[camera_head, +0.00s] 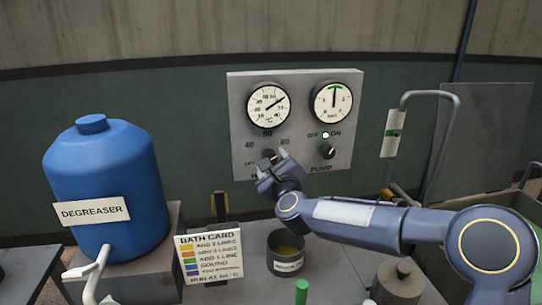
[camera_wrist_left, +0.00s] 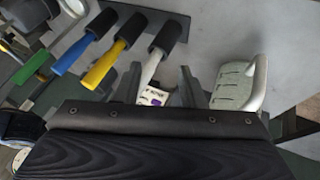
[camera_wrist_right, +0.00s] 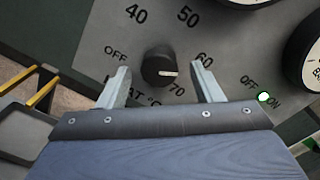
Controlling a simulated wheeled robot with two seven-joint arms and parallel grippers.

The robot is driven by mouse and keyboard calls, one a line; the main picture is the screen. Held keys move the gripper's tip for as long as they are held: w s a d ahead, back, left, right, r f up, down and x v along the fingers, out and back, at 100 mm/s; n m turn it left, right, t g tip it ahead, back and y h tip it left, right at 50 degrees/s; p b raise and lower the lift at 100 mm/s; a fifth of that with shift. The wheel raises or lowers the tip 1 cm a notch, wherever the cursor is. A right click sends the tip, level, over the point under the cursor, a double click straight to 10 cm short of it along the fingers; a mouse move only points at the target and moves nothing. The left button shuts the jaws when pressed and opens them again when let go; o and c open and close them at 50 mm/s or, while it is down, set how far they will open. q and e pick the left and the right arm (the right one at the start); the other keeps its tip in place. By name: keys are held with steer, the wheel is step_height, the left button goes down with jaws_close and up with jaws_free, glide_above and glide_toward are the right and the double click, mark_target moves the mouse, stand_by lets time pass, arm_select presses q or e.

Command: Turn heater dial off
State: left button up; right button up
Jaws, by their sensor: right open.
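The heater dial (camera_wrist_right: 160,68) is a black knob on the grey panel (camera_head: 240,100), with its white pointer turned right, toward the 60–70 side of the scale. The OFF mark is at its upper left in the right wrist view. In the head view my gripper partly covers the dial. My right gripper (camera_wrist_right: 161,84) is open, with one finger on each side of the dial in that view; contact cannot be told. It also shows in the head view (camera_head: 274,175).
The pump knob (camera_head: 328,151) and a lit green lamp (camera_head: 325,135) are right of the dial. Below stand a bath card (camera_head: 209,257) and a dark cup (camera_head: 287,262). A blue degreaser tank (camera_head: 105,180) is at left. Coloured-handled tools (camera_wrist_left: 113,50) lie near my left gripper.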

steer(key=shift+x, duration=0.9)
steer(key=c, duration=1)
